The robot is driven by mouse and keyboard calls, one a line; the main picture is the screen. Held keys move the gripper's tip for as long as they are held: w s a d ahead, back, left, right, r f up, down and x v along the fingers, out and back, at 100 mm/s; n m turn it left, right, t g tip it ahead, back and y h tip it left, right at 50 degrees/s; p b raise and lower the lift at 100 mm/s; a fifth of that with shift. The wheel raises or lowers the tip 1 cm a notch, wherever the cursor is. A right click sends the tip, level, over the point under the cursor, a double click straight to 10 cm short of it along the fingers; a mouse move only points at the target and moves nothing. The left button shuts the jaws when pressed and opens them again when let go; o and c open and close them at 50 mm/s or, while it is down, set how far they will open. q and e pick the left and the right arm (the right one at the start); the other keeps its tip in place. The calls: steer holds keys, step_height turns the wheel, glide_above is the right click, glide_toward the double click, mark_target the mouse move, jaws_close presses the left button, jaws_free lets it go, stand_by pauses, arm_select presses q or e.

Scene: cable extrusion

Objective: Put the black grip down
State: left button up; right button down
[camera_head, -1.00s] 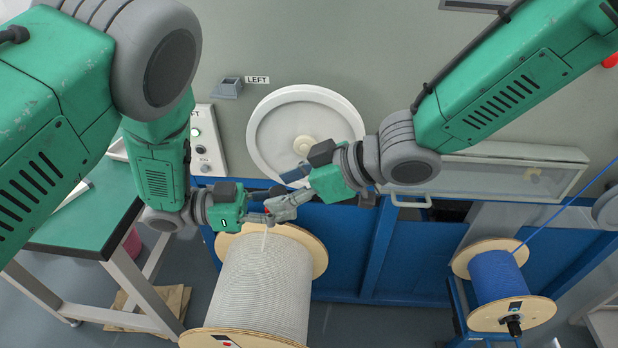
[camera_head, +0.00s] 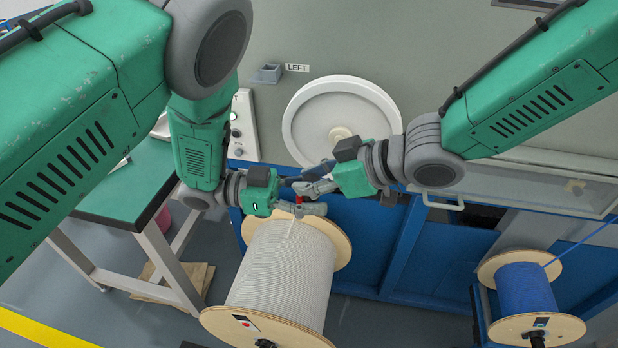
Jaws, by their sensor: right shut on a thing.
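My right gripper (camera_head: 318,187) reaches in from the right, above the far end of the large white reel. It is shut on a dark, narrow piece (camera_head: 290,181), which looks like the black grip. The grip is held in the air, and the fingers hide part of it. My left gripper (camera_head: 312,209) is just below and in front of it, close to the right fingers. A small red-topped piece (camera_head: 299,201) and a pale cable end (camera_head: 291,229) show at the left fingers. I cannot tell whether the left fingers are closed on them.
A large reel of white cable (camera_head: 282,275) stands below the grippers. A smaller blue cable reel (camera_head: 526,290) is at the lower right. A green-topped table (camera_head: 125,190) is at the left. A white wheel (camera_head: 305,120) and a small grey holder (camera_head: 270,73) marked LEFT are on the machine wall.

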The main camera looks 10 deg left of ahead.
arm_select(q)
steer(key=a, duration=1.2)
steer(key=s+a+f+n+t+y, duration=0.1)
steer(key=a+f+n+t+y, duration=0.1)
steer(key=f+n+y, duration=0.3)
steer(key=s+a+f+n+t+y, duration=0.1)
steer(key=s+f+n+t+y, duration=0.15)
steer(key=f, duration=0.45)
steer(key=s+a+f+n+t+y, duration=0.1)
steer(key=a+f+n+t+y, duration=0.1)
steer(key=f+n+y, duration=0.3)
steer(key=s+a+f+n+g+y, duration=0.2)
steer(key=s+g, duration=0.1)
steer(key=s, duration=0.7)
steer(key=s+a+f+n+g+y, duration=0.2)
steer(key=s+f+g+y, duration=0.1)
steer(key=s, duration=0.8)
steer(key=shift+a+f+g, duration=0.35)
steer(key=shift+a+g, duration=0.05)
steer(key=shift+g, duration=0.15)
